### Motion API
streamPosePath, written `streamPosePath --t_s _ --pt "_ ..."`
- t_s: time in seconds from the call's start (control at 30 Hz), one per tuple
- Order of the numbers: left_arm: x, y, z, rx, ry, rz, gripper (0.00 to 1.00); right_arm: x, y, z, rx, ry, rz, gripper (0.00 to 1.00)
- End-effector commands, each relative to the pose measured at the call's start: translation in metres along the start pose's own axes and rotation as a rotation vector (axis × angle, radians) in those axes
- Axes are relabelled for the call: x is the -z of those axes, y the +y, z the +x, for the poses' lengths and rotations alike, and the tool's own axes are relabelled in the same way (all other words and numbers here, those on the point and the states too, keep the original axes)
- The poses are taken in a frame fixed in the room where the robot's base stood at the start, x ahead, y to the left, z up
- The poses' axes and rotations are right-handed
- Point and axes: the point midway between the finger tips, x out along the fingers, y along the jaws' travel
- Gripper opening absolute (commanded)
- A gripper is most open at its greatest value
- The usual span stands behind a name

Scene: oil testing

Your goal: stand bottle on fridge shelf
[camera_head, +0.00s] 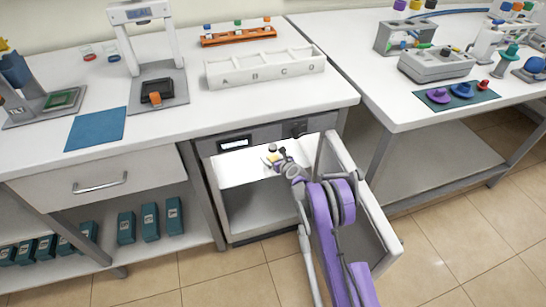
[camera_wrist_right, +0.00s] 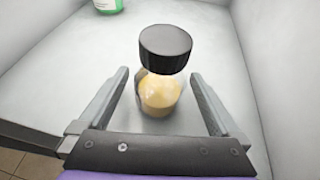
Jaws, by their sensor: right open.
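The bottle (camera_wrist_right: 162,92) has a black cap and yellow contents. In the right wrist view it stands on the white fridge shelf (camera_wrist_right: 70,75), between the fingers of my right gripper (camera_wrist_right: 160,76). The fingers are open, with one on each side of the bottle. In the head view, my right gripper (camera_head: 276,157) reaches into the open fridge (camera_head: 218,190) at its upper shelf (camera_head: 236,172), and the bottle (camera_head: 272,149) shows small at its tip. My left gripper is not in view.
A green container (camera_wrist_right: 108,5) stands farther back on the shelf, left of the bottle. The fridge door (camera_head: 375,225) is open to the right, beside my right arm. The fridge's lower space (camera_head: 250,212) looks empty. The counter (camera_head: 200,120) lies above.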

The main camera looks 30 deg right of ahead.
Motion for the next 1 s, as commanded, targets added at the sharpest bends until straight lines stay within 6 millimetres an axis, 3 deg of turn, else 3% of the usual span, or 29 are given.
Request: streamPosePath --t_s 0.17,0.6,0.73,1.0 --pt "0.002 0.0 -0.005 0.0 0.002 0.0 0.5 -0.004 0.0 -0.011 0.001 0.0 0.0 0.99" --pt "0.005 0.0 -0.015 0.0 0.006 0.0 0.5 -0.003 0.0 -0.101 0.001 0.0 0.0 0.99" --pt "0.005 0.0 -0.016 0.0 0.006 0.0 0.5 -0.003 0.0 -0.115 0.0 0.0 0.001 0.99" --pt "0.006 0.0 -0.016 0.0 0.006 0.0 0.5 -0.01 0.009 -0.125 -0.013 0.01 -0.051 0.99"
